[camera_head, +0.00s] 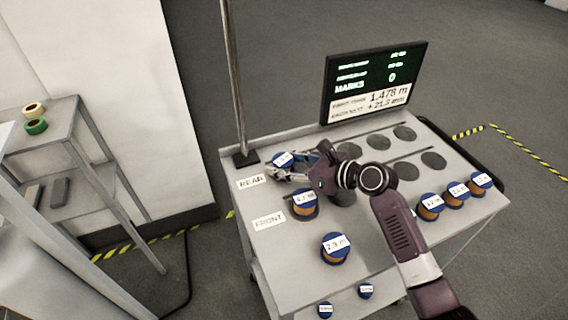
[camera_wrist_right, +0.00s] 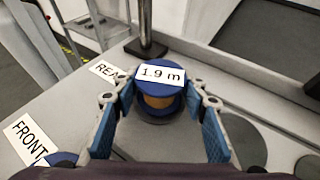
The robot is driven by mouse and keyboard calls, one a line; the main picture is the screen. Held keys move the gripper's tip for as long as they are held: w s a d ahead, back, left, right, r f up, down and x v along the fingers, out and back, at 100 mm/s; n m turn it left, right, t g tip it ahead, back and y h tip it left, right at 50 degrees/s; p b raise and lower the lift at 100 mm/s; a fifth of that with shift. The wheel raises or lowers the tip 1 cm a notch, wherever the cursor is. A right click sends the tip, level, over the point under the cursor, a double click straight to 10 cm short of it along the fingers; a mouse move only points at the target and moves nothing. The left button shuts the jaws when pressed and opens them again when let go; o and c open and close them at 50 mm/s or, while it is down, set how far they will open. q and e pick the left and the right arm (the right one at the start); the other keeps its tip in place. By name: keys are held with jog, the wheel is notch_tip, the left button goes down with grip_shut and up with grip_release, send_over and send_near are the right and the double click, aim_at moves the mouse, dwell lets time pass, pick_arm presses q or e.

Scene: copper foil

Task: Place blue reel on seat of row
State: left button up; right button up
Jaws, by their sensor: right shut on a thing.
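My right gripper (camera_head: 287,170) is shut on a blue reel (camera_head: 283,159) at the left end of the rear row, next to the REAR label (camera_head: 251,182). In the right wrist view the reel (camera_wrist_right: 160,91) is upright between the fingers (camera_wrist_right: 160,108), with copper foil around its middle and a "1.9 m" label on top. A dark round patch shows under it; I cannot tell whether the reel touches the top. Dark round seats (camera_head: 405,133) continue the rear row to the right. My left gripper is not in view.
Another blue reel (camera_head: 303,205) stands close in front of the gripper, and a larger-looking one (camera_head: 335,249) nearer the front. Three reels (camera_head: 457,195) line the right side. A pole (camera_head: 236,90) and a monitor (camera_head: 374,82) stand at the back. The FRONT label (camera_head: 268,222) lies left.

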jog(key=o, duration=1.2)
jog(key=shift+f, duration=0.15)
jog(key=shift+c, duration=0.2)
jog(key=shift+r, duration=0.2)
jog(key=v, duration=1.2)
jog(key=shift+s+f, duration=0.1)
